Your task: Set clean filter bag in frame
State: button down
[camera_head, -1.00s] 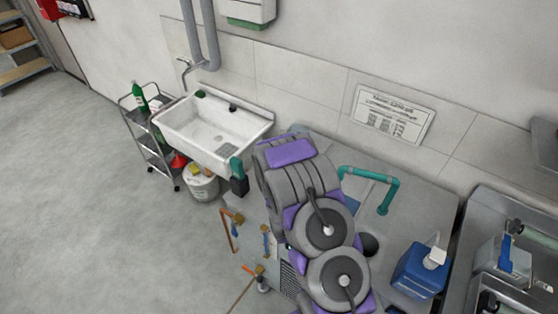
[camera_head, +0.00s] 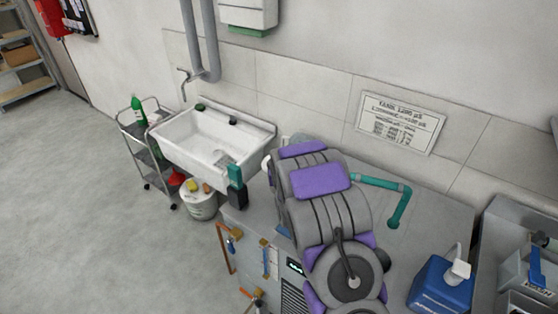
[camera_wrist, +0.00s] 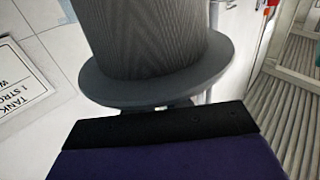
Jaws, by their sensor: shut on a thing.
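A grey, finely ribbed bag-like body with a wide flat rim (camera_wrist: 165,45), which I take for the filter bag, fills the upper middle of the wrist view. Its far end is cut off by the picture's top. My gripper (camera_wrist: 165,106) is shut at the rim side of it; the black and purple part of my gripper covers the lower picture, and the exact grip is hidden. In the head view my own arm covers the gripper and the bag. I cannot make out the frame for the bag in either view.
A grey cabinet (camera_head: 425,215) stands under my arm, with a teal pipe (camera_head: 385,186) and a blue container (camera_head: 440,285) on top. A white sink (camera_head: 205,140), a bucket (camera_head: 200,203) and a cart (camera_head: 145,145) are at left. A sign (camera_head: 400,124) hangs behind. The left floor is clear.

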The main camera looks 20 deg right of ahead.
jog(key=w, duration=0.1)
jog(key=w+d, duration=0.1)
jog(key=w, duration=0.1)
jog(key=w+d, duration=0.1)
jog(key=shift+w+f+b, duration=0.2)
jog(key=shift+w+b, duration=0.15)
jog(key=shift+w, duration=0.05)
notch_tip(320, 180, down, 4)
jog(key=shift+r+b, duration=0.1)
jog(key=shift+b, duration=0.45)
jog(key=c, duration=1.1)
grip_release()
jog(key=shift+o, duration=0.2)
jog(key=shift+s+r, duration=0.1)
jog(key=s, duration=0.3)
jog(key=s+a+p, duration=0.1)
jog(key=s, duration=0.3)
jog(key=s+a, duration=0.1)
jog(key=s, duration=0.2)
jog(key=shift+s+p, duration=0.15)
jog(key=shift+p, duration=0.25)
jog(key=shift+s+a, duration=0.2)
jog(key=shift+s, duration=0.45)
